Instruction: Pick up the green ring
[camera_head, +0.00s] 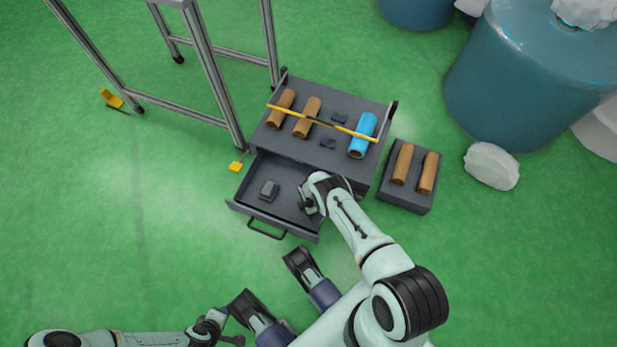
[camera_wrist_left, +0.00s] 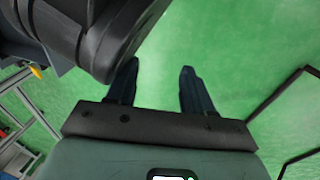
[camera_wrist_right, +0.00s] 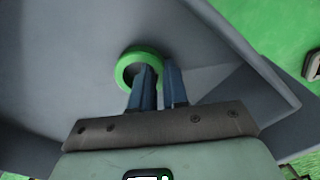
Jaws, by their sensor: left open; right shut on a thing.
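The green ring (camera_wrist_right: 128,66) shows in the right wrist view at the fingertips of my right gripper (camera_wrist_right: 158,85), inside the grey open drawer (camera_head: 248,191). The right fingers are nearly closed, with one finger over the ring's right side, shut on the ring. In the head view my right gripper (camera_head: 306,204) reaches into the right part of the drawer, and the ring is hidden there by the arm. My left gripper (camera_wrist_left: 160,85) is open and empty over green floor; in the head view it is low at the bottom left (camera_head: 228,338).
The cabinet top holds brown cylinders (camera_head: 307,117), a blue cylinder (camera_head: 363,135) and a yellow bar (camera_head: 318,121). A grey box (camera_head: 402,197) with two brown cylinders stands right. A metal frame (camera_head: 215,75) stands behind left.

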